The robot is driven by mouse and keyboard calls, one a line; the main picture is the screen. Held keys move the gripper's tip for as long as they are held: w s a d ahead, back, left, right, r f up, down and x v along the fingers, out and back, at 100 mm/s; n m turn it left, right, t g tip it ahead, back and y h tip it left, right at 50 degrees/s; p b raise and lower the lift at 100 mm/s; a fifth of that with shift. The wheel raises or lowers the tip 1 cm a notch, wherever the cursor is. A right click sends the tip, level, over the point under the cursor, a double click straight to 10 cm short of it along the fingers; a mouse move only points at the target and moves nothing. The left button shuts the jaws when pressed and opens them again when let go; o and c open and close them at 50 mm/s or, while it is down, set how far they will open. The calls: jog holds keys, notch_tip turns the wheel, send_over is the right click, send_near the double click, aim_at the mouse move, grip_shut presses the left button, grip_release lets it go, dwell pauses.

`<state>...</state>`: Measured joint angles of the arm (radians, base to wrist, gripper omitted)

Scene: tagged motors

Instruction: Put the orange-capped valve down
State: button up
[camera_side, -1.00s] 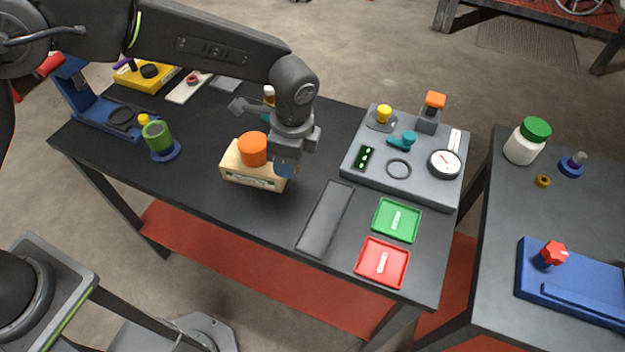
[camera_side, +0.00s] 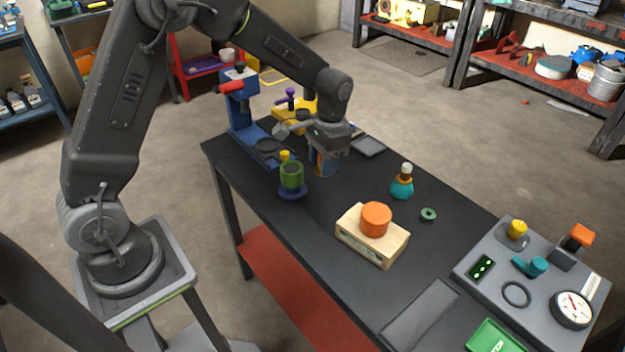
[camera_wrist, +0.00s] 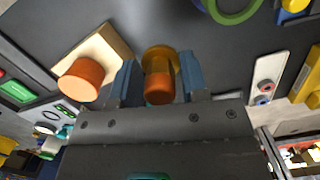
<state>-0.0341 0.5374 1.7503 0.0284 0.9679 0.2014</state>
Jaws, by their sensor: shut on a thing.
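The orange-capped valve (camera_wrist: 160,90), with an amber-yellow collar at its far end, sits between the two blue fingers of my gripper (camera_wrist: 161,78) in the wrist view. My gripper is shut on it. In the side view my gripper (camera_side: 325,166) points down over the back part of the black table (camera_side: 300,225), right of the green cup. The fingers mostly hide the valve there. I cannot tell whether the valve touches the table.
A wooden block (camera_side: 358,245) with an orange cylinder (camera_side: 376,219) stands nearer. A teal flask (camera_side: 402,187) and green ring (camera_side: 428,214) lie right. Table between flask and gripper looks clear.

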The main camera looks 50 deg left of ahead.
jog(key=a+n, duration=0.2)
jog(key=a, duration=0.1)
jog(key=n, duration=0.2)
send_over(400, 336)
jog(key=a, duration=0.1)
jog(key=f, duration=0.5)
jog(key=shift+w+f, duration=0.25)
jog(key=shift+f, duration=0.05)
jog(key=shift+s+d+f, duration=0.15)
jog(key=shift+d+f, duration=0.15)
jog(key=shift+d, duration=0.15)
jog(key=shift+f, duration=1.95)
jog(key=shift+f, duration=0.6)
jog(key=o, duration=1)
